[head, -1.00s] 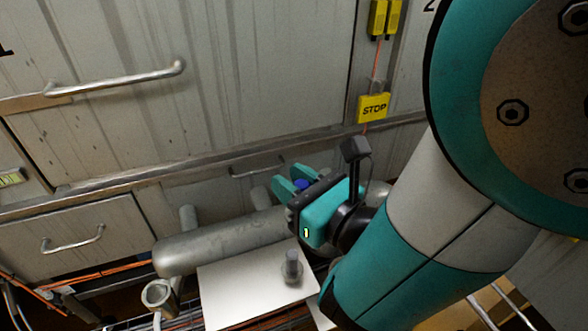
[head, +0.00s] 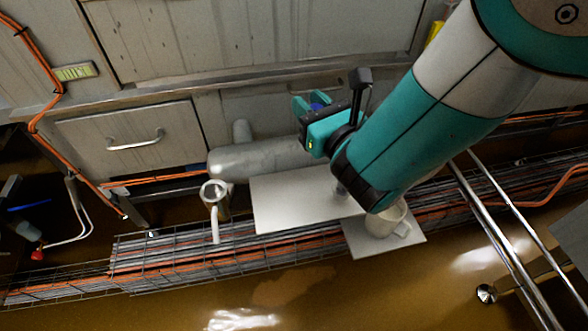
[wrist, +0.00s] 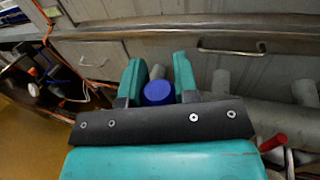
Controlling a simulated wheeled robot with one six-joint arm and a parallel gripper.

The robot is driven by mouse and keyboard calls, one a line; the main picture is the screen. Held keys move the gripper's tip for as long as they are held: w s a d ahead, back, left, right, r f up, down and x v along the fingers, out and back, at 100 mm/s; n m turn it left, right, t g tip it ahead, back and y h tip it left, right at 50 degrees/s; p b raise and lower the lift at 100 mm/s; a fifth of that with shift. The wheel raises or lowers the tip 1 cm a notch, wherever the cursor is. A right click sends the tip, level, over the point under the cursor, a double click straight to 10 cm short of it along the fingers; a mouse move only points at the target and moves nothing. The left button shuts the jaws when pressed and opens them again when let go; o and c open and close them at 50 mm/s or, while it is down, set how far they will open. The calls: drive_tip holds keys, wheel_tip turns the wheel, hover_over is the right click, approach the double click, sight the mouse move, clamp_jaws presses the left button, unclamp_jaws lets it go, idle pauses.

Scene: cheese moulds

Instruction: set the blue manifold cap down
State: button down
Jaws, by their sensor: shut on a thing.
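The blue manifold cap (wrist: 159,92) shows in the wrist view between the two teal fingers of my gripper (wrist: 158,80). My gripper is shut on it. In the head view the cap (head: 319,98) is a small blue patch partly hidden by the gripper (head: 309,103). They are in front of the grey wall, above a grey pipe manifold (head: 262,158) with upright stubs. The lower part of the cap is hidden.
A white board (head: 290,203) lies on the wire cable tray (head: 160,262), with a small grey fitting (head: 341,190) on it, partly behind my arm. A white mug (head: 388,222) stands on a smaller board (head: 362,240). An open metal cup (head: 214,190) stands left of the white board.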

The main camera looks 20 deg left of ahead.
wheel_tip(320, 180, down, 8)
drive_tip(key=b, duration=0.6)
drive_tip(key=shift+w+r, duration=0.15)
drive_tip(key=shift+r, duration=0.1)
drive_tip(key=shift+n+g+y, duration=0.3)
drive_tip(key=shift+n+g, duration=0.1)
drive_tip(key=shift+g, duration=0.2)
drive_tip(key=s+a+f+b, duration=0.1)
drive_tip(key=f+b, duration=0.1)
drive_tip(key=f, duration=0.1)
drive_tip(key=s+a+f+b, duration=0.1)
drive_tip(key=s+f+b, duration=0.1)
drive_tip(key=s+a+f+b, duration=0.1)
drive_tip(key=f+b, duration=0.1)
drive_tip(key=f, duration=0.1)
drive_tip(key=shift+s+a+f, duration=0.1)
drive_tip(key=shift+s+f, duration=0.1)
drive_tip(key=shift+f, duration=0.15)
drive_tip(key=shift+r, duration=0.15)
drive_tip(key=c, duration=0.9)
unclamp_jaws()
drive_tip(key=shift+o, duration=0.2)
drive_tip(key=shift+s, duration=0.1)
